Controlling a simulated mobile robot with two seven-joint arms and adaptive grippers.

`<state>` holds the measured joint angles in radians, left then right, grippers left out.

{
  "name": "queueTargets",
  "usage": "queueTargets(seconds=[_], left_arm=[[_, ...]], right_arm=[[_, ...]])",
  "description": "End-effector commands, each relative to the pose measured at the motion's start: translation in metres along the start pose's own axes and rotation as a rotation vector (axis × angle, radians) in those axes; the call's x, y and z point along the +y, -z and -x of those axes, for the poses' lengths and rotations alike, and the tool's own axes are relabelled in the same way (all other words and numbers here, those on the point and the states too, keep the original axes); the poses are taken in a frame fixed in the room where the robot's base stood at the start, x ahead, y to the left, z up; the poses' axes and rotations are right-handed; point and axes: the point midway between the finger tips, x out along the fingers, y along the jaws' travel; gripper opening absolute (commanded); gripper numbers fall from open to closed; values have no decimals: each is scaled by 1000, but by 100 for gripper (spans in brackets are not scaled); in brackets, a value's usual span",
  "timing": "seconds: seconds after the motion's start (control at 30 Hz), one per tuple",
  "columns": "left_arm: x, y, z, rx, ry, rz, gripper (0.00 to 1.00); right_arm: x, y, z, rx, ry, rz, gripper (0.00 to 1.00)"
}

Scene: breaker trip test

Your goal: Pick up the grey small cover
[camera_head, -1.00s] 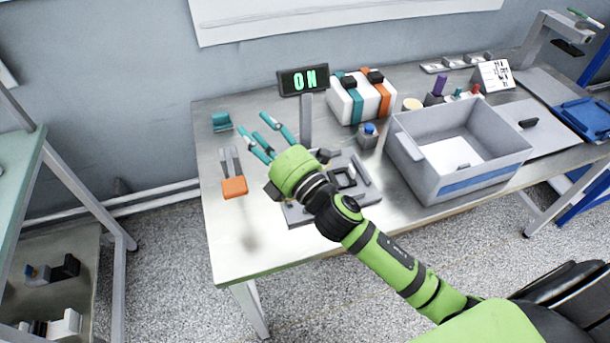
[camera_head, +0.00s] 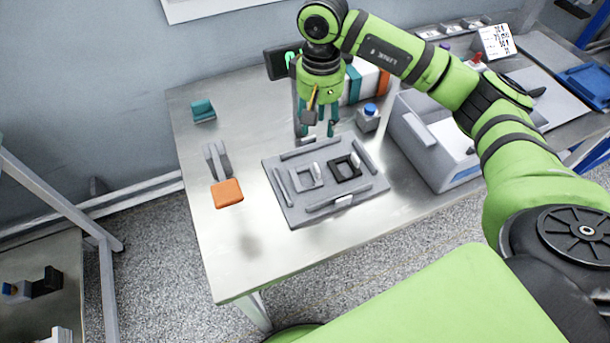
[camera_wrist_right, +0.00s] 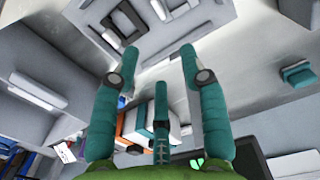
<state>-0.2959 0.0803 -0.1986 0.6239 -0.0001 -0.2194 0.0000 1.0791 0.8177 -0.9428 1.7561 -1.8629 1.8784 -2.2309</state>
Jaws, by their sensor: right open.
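The grey small cover (camera_head: 305,178), a small square frame with an upright tab, appears to be the one on the left half of a grey fixture plate (camera_head: 290,210). A similar black frame (camera_head: 345,168) sits to its right. In the right wrist view the black frame (camera_wrist_right: 125,20) shows at the top, and the grey one is partly cut off by the top edge. My right gripper (camera_head: 318,128) points down above the area behind the plate, apart from both frames. Its teal fingers (camera_wrist_right: 160,65) are spread and empty. My left gripper is not in view.
An orange-ended grey part (camera_head: 228,193) and a teal block (camera_head: 203,110) lie on the left of the table. A blue-buttoned box (camera_head: 369,115) and a grey bin (camera_head: 410,150) stand to the right. The front left tabletop is clear.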

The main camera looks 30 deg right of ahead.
Motion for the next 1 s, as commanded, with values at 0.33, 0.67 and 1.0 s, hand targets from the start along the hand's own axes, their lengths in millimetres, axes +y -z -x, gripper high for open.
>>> queueTargets(seconds=[0.33,0.67,1.0], left_arm=[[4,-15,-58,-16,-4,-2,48],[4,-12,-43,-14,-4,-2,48],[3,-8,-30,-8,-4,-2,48]], right_arm=[[-1,1,-58,4,7,-3,44],[-2,-6,-85,-1,7,-2,44],[-4,-13,-126,2,8,-4,44]])
